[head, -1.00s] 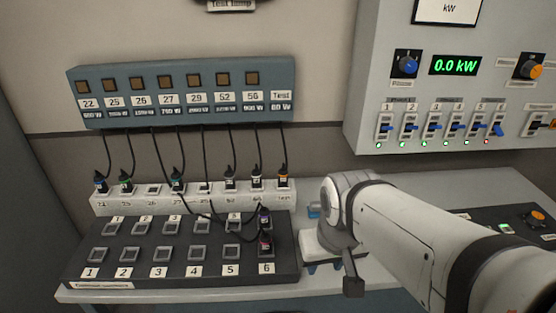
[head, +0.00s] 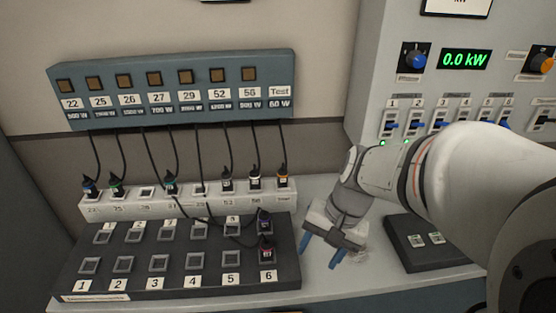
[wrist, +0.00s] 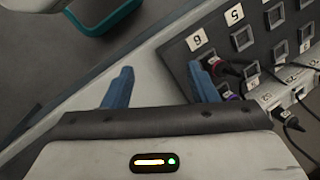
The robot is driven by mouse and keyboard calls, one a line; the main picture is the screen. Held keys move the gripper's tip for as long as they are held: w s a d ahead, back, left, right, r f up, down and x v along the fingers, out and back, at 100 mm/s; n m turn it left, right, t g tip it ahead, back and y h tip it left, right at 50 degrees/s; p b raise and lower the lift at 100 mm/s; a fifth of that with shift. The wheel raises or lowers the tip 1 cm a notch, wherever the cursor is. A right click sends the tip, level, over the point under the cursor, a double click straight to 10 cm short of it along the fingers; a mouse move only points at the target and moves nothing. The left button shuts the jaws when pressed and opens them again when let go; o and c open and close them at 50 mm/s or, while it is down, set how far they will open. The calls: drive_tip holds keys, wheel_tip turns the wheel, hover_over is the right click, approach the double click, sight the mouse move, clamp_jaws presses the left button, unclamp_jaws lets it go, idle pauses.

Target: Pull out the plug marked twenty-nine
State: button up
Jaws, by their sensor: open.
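My gripper (head: 322,253) is open and empty above the grey bench, just right of the black socket board (head: 130,283). Its blue fingers also show apart in the wrist view (wrist: 160,72). Two plugs sit in column 6 of the board: a red-banded one (head: 266,254) in the lower row and a purple-banded one (head: 264,224) in the upper row. In the wrist view the red-banded plug (wrist: 218,66) is just right of the right finger, with the purple-banded one (wrist: 234,97) beyond. I cannot read which plug is marked 29.
A white strip (head: 110,209) behind the board holds several plugs with hanging black cables. Two cables run low across the board to column 6. A dark panel (head: 425,256) lies right of my gripper. A grey switch cabinet (head: 372,60) stands behind.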

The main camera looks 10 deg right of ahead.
drive_tip(key=w+a+f+m+y, duration=0.2)
drive_tip(key=w+f+m+y, duration=0.3)
drive_tip(key=w+m+y, duration=0.6)
drive_tip(key=a+f+h+b, duration=0.1)
drive_tip(key=a, duration=0.1)
drive_tip(key=a+f+m+h+b, duration=0.1)
drive_tip(key=a+f, duration=0.1)
drive_tip(key=s+a+f+h+b, duration=0.1)
drive_tip(key=a, duration=0.1)
drive_tip(key=shift+a+f+m+t, duration=0.2)
drive_tip(key=shift+m+t, duration=0.1)
drive_tip(key=shift+m, duration=0.1)
drive_tip(key=shift+c, duration=0.4)
drive_tip(key=c, duration=0.9)
drive_tip(key=shift+c, duration=0.3)
drive_tip(key=shift+r, duration=0.2)
